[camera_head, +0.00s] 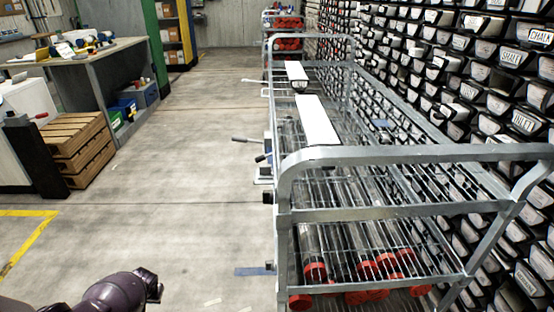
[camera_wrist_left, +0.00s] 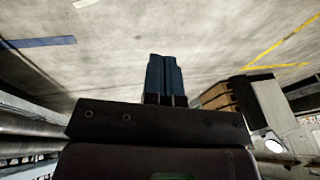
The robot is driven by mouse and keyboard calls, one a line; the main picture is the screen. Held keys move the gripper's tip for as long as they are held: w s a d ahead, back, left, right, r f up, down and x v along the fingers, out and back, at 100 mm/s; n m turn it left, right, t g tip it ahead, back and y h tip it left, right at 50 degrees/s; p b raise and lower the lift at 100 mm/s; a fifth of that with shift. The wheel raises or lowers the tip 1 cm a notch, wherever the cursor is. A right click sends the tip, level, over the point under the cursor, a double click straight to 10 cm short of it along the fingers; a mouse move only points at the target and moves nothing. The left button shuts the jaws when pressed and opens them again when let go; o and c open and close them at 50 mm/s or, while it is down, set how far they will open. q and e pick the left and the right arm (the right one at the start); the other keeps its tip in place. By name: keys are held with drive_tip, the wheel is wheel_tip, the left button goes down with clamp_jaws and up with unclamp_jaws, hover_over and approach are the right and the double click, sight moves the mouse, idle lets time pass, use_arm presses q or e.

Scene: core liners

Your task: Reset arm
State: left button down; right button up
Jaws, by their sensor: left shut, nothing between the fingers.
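My left arm shows at the bottom left of the head view as a dark purple link; its fingers are not clear there. In the left wrist view my left gripper (camera_wrist_left: 163,62) has its two blue-black fingers together, with nothing between them, over bare concrete floor. My right gripper is in neither view. A metal wire rack cart (camera_head: 400,210) stands at the right of the head view. Clear tubes with red end caps (camera_head: 315,271) lie on its lower shelf.
A wall of labelled core boxes (camera_head: 470,90) runs along the right, behind the cart. Wooden crates (camera_head: 80,145) and a workbench (camera_head: 85,70) stand at the left. Yellow tape (camera_head: 30,243) marks the floor. The concrete floor (camera_head: 190,150) between them is clear.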

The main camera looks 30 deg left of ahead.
use_arm(q)
drive_tip(key=s+d+r+m+t+h, duration=0.2)
drive_tip(key=s+d+r+m+t, duration=0.15)
drive_tip(key=s+d+r, duration=0.4)
drive_tip(key=s+d+r+m+t+h, duration=0.15)
drive_tip(key=s+d+r+m, duration=0.3)
drive_tip(key=d+r, duration=0.65)
drive_tip(key=s+d+r+m+t+h, duration=0.25)
drive_tip(key=s+d+r+m, duration=0.3)
drive_tip(key=d, duration=0.65)
drive_tip(key=shift+w+d+n+t+y, duration=0.6)
drive_tip(key=shift+d+n+t+y, duration=0.25)
drive_tip(key=shift+d+n, duration=1.9)
wheel_tip(320, 180, up, 10)
drive_tip(key=t+p, duration=0.1)
drive_tip(key=p, duration=1.1)
drive_tip(key=shift+w+f+n+p, duration=0.2)
drive_tip(key=shift+f+n+p, duration=0.1)
drive_tip(key=shift+n, duration=0.1)
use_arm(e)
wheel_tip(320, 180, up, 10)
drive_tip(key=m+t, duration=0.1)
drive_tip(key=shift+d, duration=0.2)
use_arm(q)
drive_tip(key=shift+d+f+y, duration=0.1)
drive_tip(key=shift+y, duration=0.15)
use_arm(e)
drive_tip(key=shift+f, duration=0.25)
